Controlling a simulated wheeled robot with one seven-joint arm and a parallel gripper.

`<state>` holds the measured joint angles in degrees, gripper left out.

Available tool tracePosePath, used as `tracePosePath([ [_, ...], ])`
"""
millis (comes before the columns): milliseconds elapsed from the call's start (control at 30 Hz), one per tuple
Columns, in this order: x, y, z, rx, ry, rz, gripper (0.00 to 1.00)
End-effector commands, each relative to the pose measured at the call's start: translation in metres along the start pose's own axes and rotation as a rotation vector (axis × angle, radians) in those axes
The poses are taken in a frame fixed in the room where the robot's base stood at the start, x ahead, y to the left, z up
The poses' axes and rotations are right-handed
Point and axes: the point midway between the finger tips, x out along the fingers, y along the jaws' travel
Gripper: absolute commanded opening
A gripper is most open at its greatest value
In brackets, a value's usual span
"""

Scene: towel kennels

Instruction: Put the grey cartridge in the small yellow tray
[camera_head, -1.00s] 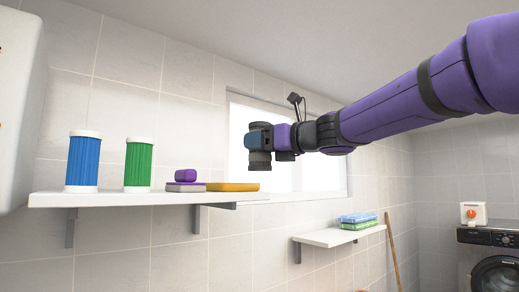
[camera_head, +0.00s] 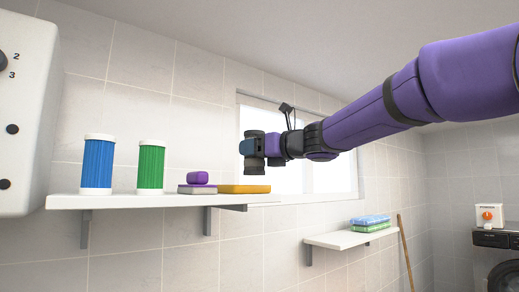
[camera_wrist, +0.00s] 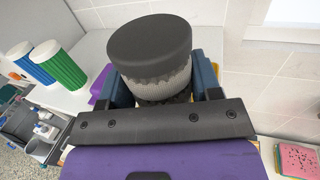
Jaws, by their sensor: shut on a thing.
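The grey cartridge (camera_head: 255,168), with dark end caps and a light grey pleated body, is upright in my gripper (camera_head: 254,147). In the wrist view the cartridge (camera_wrist: 150,45) sits between the two blue fingers of my gripper (camera_wrist: 163,85), which are shut on it. The small yellow tray (camera_head: 245,189) lies near the right end of the white shelf. The cartridge's lower end appears just above the tray in the head view, with a small gap. The tray is mostly hidden behind the gripper in the wrist view.
On the shelf (camera_head: 125,201), a purple object (camera_head: 198,177) rests on a grey tray (camera_head: 197,189) left of the yellow one. Green (camera_head: 151,165) and blue (camera_head: 98,165) cartridges stand farther left. A lower shelf (camera_head: 340,239) holds blue and green items.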

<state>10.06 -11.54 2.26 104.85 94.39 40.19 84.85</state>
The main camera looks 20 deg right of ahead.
Motion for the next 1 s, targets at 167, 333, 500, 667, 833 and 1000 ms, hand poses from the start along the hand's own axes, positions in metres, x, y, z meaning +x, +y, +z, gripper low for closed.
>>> tracePosePath([
  [167, 0.012, -0.004, -0.001, 0.000, 0.001, 0.000, 0.32],
  [333, 0.024, -0.007, -0.002, -0.001, 0.001, 0.000, 0.32],
  [500, 0.034, -0.011, -0.002, -0.001, 0.001, 0.000, 0.32],
  [667, 0.045, -0.014, -0.002, 0.000, 0.001, 0.000, 0.32],
  [833, 0.050, -0.015, -0.009, 0.001, 0.001, 0.000, 0.32],
  [1000, 0.050, -0.015, -0.020, 0.001, 0.001, 0.000, 0.32],
])
